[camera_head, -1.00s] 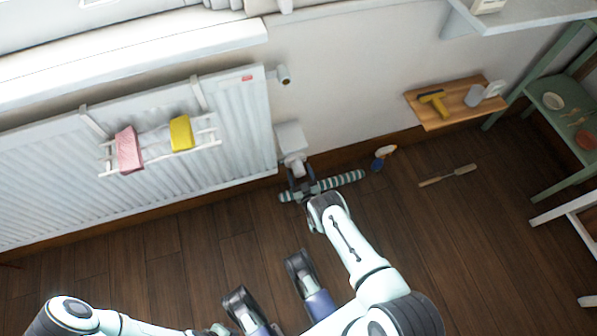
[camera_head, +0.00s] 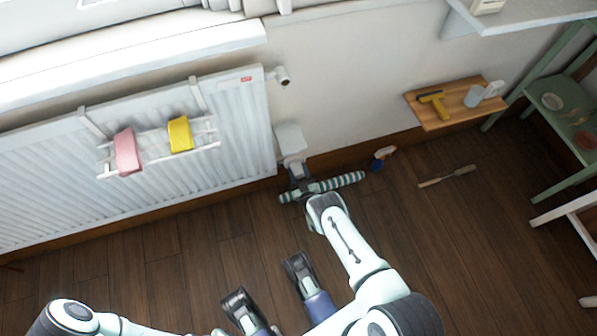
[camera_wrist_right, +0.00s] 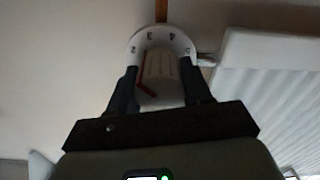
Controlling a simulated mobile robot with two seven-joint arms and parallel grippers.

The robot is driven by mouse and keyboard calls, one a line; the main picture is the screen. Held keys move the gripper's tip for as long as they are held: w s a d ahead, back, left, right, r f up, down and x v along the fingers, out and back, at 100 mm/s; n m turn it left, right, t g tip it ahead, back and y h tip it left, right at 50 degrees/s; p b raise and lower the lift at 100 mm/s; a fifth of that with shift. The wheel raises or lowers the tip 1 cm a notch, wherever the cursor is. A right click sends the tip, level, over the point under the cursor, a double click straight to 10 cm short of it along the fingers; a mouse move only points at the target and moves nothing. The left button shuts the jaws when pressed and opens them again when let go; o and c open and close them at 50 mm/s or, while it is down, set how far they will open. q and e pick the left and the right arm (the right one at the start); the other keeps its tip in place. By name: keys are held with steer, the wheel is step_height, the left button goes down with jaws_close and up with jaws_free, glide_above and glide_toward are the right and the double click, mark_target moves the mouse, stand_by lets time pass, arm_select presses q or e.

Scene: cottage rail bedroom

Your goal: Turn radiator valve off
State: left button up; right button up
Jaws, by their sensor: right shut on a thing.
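The white radiator valve (camera_head: 293,160) sits low at the right end of the white radiator (camera_head: 235,120). My right gripper (camera_head: 297,176) is at it, with its fingers on the valve's head. In the right wrist view the gripper (camera_wrist_right: 160,92) is shut on the white valve knob (camera_wrist_right: 163,65), one dark finger on each side. A numbered dial (camera_wrist_right: 149,36) surrounds the knob's far end, with 2, 3, 4 and 5 readable. A red mark (camera_wrist_right: 144,78) shows on the knob's left side.
A spray bottle (camera_head: 382,158) and a wooden-handled tool (camera_head: 447,176) lie further right. A low wooden shelf (camera_head: 430,115) juts from the wall. A rack with pink (camera_head: 128,152) and yellow (camera_head: 180,134) cloths hangs on the radiator.

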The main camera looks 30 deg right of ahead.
steer(key=n, duration=1.3)
steer(key=shift+s+n, duration=0.1)
steer(key=shift+n, duration=0.2)
steer(key=n, duration=0.3)
steer(key=shift+n, duration=0.3)
steer(key=n, duration=0.3)
steer(key=shift+n, duration=0.4)
steer(key=n, duration=0.5)
steer(key=shift+d+n, duration=0.1)
steer(key=shift+n, duration=0.5)
steer(key=o, duration=1)
steer(key=shift+r, duration=0.1)
steer(key=shift+o, duration=0.2)
